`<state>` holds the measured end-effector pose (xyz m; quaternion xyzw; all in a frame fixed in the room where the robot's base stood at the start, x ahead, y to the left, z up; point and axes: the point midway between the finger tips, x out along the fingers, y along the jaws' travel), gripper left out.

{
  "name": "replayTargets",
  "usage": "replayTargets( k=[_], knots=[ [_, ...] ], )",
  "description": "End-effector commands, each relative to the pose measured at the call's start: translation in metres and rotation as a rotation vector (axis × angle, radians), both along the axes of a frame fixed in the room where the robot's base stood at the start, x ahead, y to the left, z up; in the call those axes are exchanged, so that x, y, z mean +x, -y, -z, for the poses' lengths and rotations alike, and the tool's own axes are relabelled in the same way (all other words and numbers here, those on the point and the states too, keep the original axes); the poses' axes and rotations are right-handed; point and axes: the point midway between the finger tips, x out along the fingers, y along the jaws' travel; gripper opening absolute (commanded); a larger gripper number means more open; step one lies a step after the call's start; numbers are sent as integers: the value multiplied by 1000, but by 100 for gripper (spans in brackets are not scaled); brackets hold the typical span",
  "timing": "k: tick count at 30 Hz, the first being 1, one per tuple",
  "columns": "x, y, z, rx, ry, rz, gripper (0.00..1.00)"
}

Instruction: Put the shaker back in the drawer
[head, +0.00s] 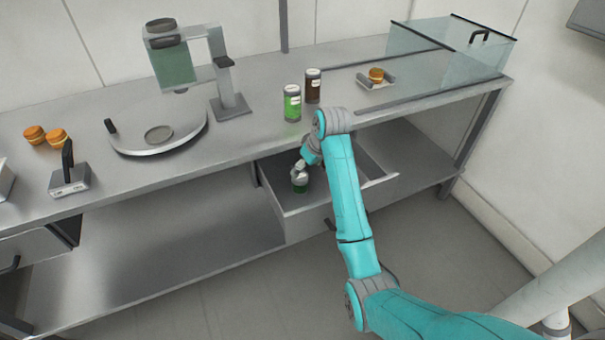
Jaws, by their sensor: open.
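My turquoise arm reaches down into the open drawer (311,222) under the counter. My gripper (299,176) is small in the head view and is open inside the drawer. A small dark green thing (300,188), perhaps a shaker, shows just below the fingers, inside the drawer. Most of it is hidden by my gripper, and I cannot tell whether the fingers touch it. A green shaker-like container (292,104) with a grey top stands upright on the counter above the drawer. A dark brown one (313,87) stands upright behind it to the right.
The drawer's right part is hidden by my arm. On the counter (262,135) stand a dispenser (174,62), a round plate station (158,134), buns (57,137) at left, a small tray with a bun (376,75) and a glass case (450,45) at right.

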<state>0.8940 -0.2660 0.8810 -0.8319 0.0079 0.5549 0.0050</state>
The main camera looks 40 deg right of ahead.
Motion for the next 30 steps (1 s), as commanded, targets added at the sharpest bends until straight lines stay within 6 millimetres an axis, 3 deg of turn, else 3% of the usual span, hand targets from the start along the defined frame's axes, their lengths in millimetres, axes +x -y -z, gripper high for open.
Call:
replayTargets(
  k=[3,9,30],
  knots=[
    [-7,0,-19,-2,3,1,81],
    [-14,0,-35,0,0,0,81],
    [-16,-1,-38,0,0,-1,81]
  ],
)
